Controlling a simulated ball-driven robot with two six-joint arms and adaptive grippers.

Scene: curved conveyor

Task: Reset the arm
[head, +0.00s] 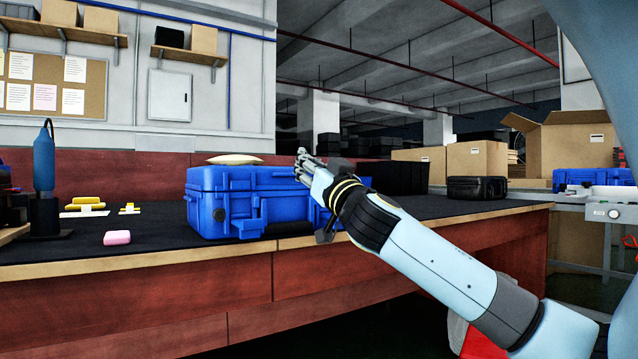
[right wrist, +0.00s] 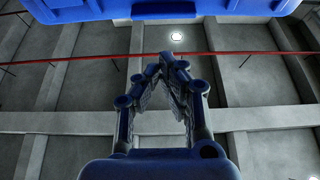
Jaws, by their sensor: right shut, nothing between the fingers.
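My right arm reaches in from the lower right in the head view. Its gripper (head: 303,165) is raised in front of the upper right part of a blue hard case (head: 240,205) on the workbench. In the right wrist view the gripper (right wrist: 166,62) has its fingertips together with nothing between them. A blue edge, seemingly of a case, shows along the top of that view. My left gripper is not in either view.
The bench (head: 140,265) also bears a pink block (head: 117,238), yellow pieces (head: 86,204), a blue tool on a stand (head: 44,165) and a black case (head: 477,188). A pale pouch (head: 234,159) lies on the blue case. Cardboard boxes (head: 477,160) stand at the back right.

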